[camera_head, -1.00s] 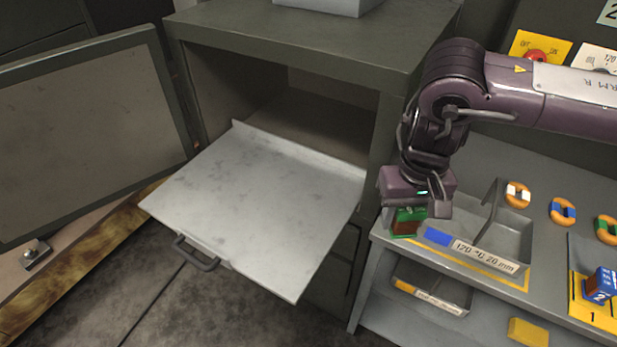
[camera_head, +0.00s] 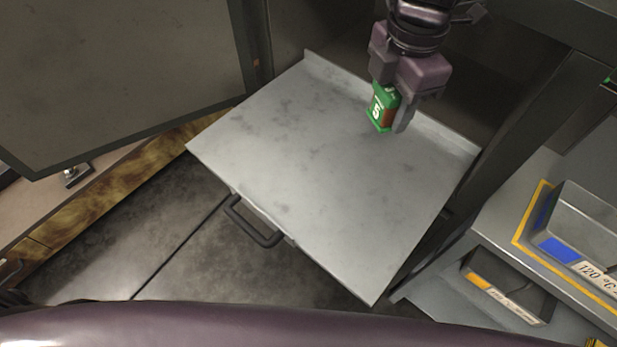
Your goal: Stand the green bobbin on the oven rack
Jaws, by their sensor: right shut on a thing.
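The green bobbin (camera_head: 381,108) has a green face with a white number 5 and a brown side. My right gripper (camera_head: 393,115) is shut on it and holds it over the back part of the oven rack. The oven rack (camera_head: 300,165) is a flat pale metal shelf, pulled out of the oven, with a dark handle (camera_head: 252,222) at its front. I cannot tell whether the bobbin touches the rack. The rack's visible surface is otherwise empty. My left gripper is not in view.
The open oven door (camera_head: 120,75) stands to the left of the rack. A grey bench with a metal tray (camera_head: 590,232) stands at the right, and a lower bin (camera_head: 505,295) sits beneath it. The front and left of the rack are clear.

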